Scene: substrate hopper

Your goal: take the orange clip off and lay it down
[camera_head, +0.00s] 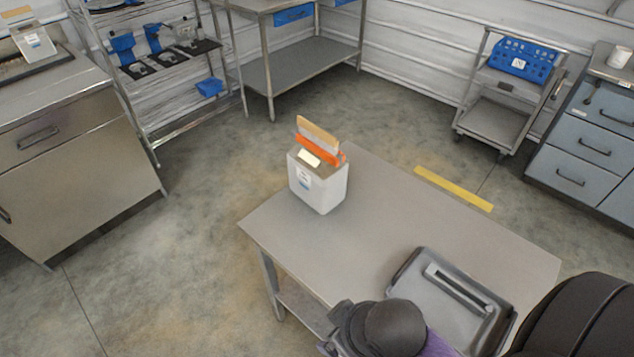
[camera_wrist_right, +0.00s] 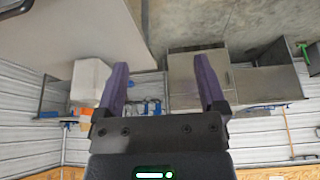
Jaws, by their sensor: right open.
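The orange clip (camera_head: 318,150) sits across the folded tan top (camera_head: 317,132) of a white bag-like container (camera_head: 318,188) with a label. The container stands upright at the far left end of the grey table (camera_head: 350,240). In the head view only part of my right arm shows, low down. My left gripper is out of view.
A grey tray (camera_head: 410,268) with a dark-edged slot lies at the table's near right end, beside my arm. The table's middle is clear. A steel cabinet (camera_head: 90,190), wire shelf (camera_head: 165,130), trolley (camera_head: 500,110) and blue drawers (camera_head: 590,145) stand around on the floor.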

